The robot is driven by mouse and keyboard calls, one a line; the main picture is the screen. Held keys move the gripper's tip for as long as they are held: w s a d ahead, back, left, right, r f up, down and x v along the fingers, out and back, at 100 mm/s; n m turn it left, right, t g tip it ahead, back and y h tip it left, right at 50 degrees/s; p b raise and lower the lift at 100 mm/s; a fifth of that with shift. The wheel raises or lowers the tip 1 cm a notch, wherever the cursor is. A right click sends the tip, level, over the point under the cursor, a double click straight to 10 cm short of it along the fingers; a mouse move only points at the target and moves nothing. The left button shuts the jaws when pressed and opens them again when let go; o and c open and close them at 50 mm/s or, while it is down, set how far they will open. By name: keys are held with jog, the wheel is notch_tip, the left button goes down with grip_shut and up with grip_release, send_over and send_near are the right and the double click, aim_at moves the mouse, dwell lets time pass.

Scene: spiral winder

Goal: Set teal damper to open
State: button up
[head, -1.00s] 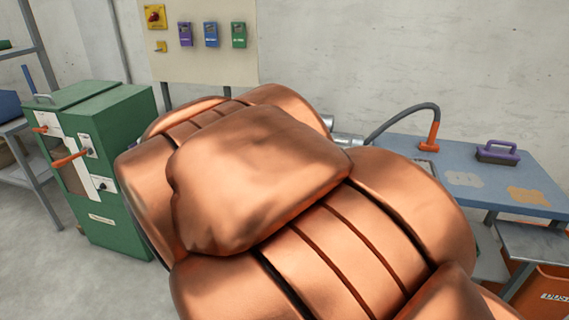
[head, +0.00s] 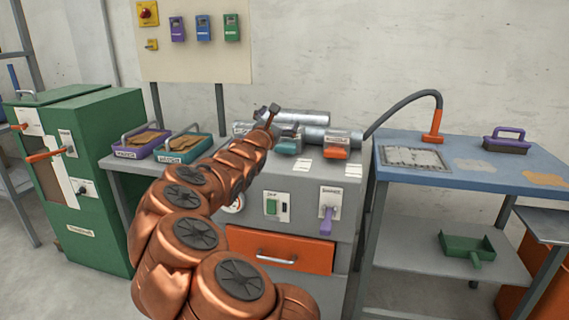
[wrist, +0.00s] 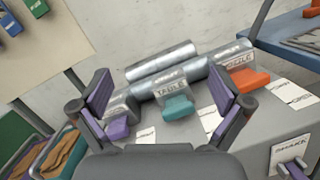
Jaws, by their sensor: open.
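The teal damper handle (wrist: 178,108) hangs from a pipe collar marked TABLE, in the middle of the wrist view. It also shows in the head view (head: 288,147) on top of the grey machine, beside my gripper. A purple damper handle (wrist: 118,128) is to its left and an orange one (wrist: 250,78) to its right, on similar collars along the metal pipes. My gripper (wrist: 160,88) is open and empty, with a purple-padded finger on each side of the view. The teal handle lies in the gap between the fingers in the picture; I see no contact.
The grey machine (head: 275,185) has an orange drawer and a purple lever (head: 326,222) on its front. Two trays (head: 183,147) stand to the left beside a green cabinet (head: 95,185). A blue bench (head: 470,168) with a hose is on the right.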

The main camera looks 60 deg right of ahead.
aim_at(285, 148)
jog(key=w+d+f+n, duration=0.1)
jog(key=f+n, duration=0.1)
jog(key=f, duration=0.3)
jog(key=w+d+f+n+t+y+b, duration=0.1)
jog(key=d+f+n, duration=0.1)
jog(key=f, duration=0.3)
jog(key=w+d+f+n+y+b, duration=0.1)
jog(key=f, duration=0.4)
jog(key=shift+w+d+n+t, duration=0.15)
jog(key=shift+n+t, duration=0.25)
jog(key=shift+w+d+y+p, duration=0.15)
jog(key=shift+w+d, duration=0.05)
jog(key=shift+d, duration=0.35)
jog(key=shift+w+d+y+p, duration=0.15)
jog(key=shift+w+d, duration=0.05)
jog(key=shift+d, duration=0.3)
jog(key=shift+w+d+f, duration=0.1)
jog(key=shift+w+d, duration=0.2)
jog(key=shift+d, duration=0.2)
jog(key=shift+x, duration=0.95)
jog(key=shift+w+d, duration=0.2)
jog(key=shift+d, duration=0.25)
jog(key=shift+w+d+p, duration=0.1)
jog(key=shift+d+p, duration=0.2)
jog(key=shift+d, duration=0.35)
jog(key=shift+c, duration=0.2)
